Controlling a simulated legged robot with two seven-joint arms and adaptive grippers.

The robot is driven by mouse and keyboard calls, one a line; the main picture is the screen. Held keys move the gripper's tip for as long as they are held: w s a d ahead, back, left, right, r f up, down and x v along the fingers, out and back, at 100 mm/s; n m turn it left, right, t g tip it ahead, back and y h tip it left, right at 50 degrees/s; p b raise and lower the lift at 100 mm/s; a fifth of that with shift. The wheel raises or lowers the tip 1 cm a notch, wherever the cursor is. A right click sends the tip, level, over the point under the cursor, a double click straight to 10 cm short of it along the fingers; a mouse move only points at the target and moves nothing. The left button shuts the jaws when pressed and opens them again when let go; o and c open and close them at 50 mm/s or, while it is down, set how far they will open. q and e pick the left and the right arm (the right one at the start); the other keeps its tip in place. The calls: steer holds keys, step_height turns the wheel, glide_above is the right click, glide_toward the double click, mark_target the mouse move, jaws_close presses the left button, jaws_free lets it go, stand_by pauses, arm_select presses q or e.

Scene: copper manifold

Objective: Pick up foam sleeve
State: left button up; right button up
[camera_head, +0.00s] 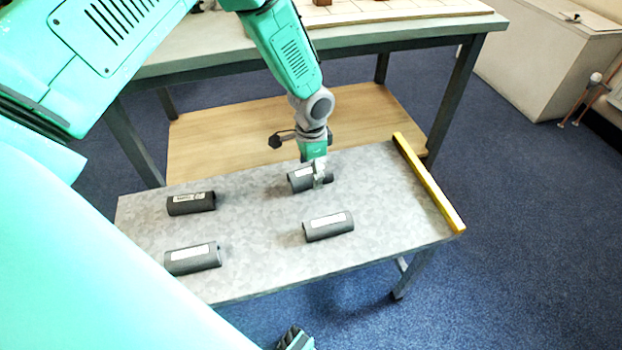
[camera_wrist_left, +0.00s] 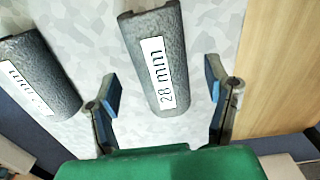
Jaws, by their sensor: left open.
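Several dark grey foam sleeves with white labels lie on the grey tabletop. My left gripper (camera_head: 317,178) points down at the far-right sleeve (camera_head: 300,183), partly covering it. In the left wrist view my left gripper (camera_wrist_left: 162,82) is open, with one finger on each side of this sleeve (camera_wrist_left: 146,45), whose label reads "28 mm". Gaps show between the fingers and the sleeve. The other sleeves are at near right (camera_head: 328,227), far left (camera_head: 190,203) and near left (camera_head: 193,259). A second sleeve (camera_wrist_left: 40,75) shows left in the wrist view.
A yellow bar (camera_head: 428,182) runs along the right edge of the grey table (camera_head: 258,215). Behind it stands a larger workbench (camera_head: 400,40) with a wooden lower shelf (camera_head: 225,132). The tabletop between the sleeves is clear.

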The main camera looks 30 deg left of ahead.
arm_select(q)
steer(key=f, duration=0.2)
steer(key=shift+a+f+b, duration=0.25)
steer(key=shift+f+b, duration=0.05)
steer(key=shift+f, duration=0.05)
steer(key=shift+d+r, duration=0.1)
steer(key=shift+d, duration=0.1)
steer(key=c, duration=1.1)
steer(key=shift+r, duration=0.1)
